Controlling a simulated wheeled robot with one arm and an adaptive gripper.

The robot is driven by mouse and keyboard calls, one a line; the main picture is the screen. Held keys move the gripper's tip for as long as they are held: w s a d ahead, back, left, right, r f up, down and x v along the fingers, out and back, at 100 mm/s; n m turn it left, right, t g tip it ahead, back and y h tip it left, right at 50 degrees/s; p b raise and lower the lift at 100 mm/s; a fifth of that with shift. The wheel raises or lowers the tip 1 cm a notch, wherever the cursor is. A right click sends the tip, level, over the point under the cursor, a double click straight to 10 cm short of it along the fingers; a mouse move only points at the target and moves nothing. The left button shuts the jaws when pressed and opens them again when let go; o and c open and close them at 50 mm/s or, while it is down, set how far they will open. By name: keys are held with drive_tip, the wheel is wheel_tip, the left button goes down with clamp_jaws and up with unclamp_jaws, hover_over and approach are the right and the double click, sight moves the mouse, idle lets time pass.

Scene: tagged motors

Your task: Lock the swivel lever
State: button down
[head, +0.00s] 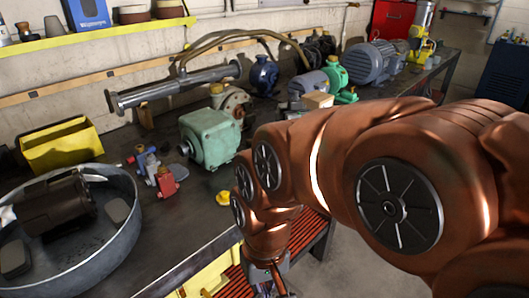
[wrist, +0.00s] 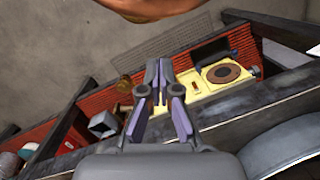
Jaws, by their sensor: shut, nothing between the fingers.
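My gripper (wrist: 158,82) is shut and empty in the wrist view, with its fingertips over the red slatted lower shelf (wrist: 75,95). In that view a yellow fixture (wrist: 185,104) with a brown round disc (wrist: 222,73) lies just right of the fingers, partly hidden by them. A small brass-coloured part (wrist: 124,109) is just left of the fingers. I cannot make out for sure which part is the swivel lever. In the head view the yellow fixture (head: 205,279) shows at the bottom edge, and my gripper (head: 276,282) is partly cut off and hidden.
A dark workbench (head: 190,215) carries a round metal tub (head: 125,235), a green motor (head: 208,138), small red and blue parts (head: 165,183) and a yellow bin (head: 60,146). The bench edge (wrist: 255,100) runs close beside the shelf. Open floor (head: 365,255) lies right of the bench.

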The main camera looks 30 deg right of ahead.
drive_tip(key=w+d+r+m+t+y, duration=0.1)
drive_tip(key=w+d+m+t+y, duration=0.15)
drive_tip(key=w+m, duration=0.7)
drive_tip(key=w+d+r+m+t+y, duration=0.25)
drive_tip(key=w+m, duration=0.35)
drive_tip(key=w, duration=0.7)
drive_tip(key=w+d+f+m+t+h, duration=0.1)
drive_tip(key=w+d+m+t+h, duration=0.1)
drive_tip(key=d+m, duration=0.6)
drive_tip(key=w+d+f+m+t+h, duration=0.1)
drive_tip(key=w+d+m+t, duration=0.3)
drive_tip(key=d, duration=1.4)
drive_tip(key=w+m+h, duration=0.1)
drive_tip(key=w+m, duration=0.2)
drive_tip(key=m, duration=0.1)
drive_tip(key=shift+w+d, duration=0.25)
drive_tip(key=shift+d, duration=0.05)
drive_tip(key=shift+w+f+m, duration=0.1)
drive_tip(key=shift+f+m, duration=0.05)
drive_tip(key=shift+m, duration=0.1)
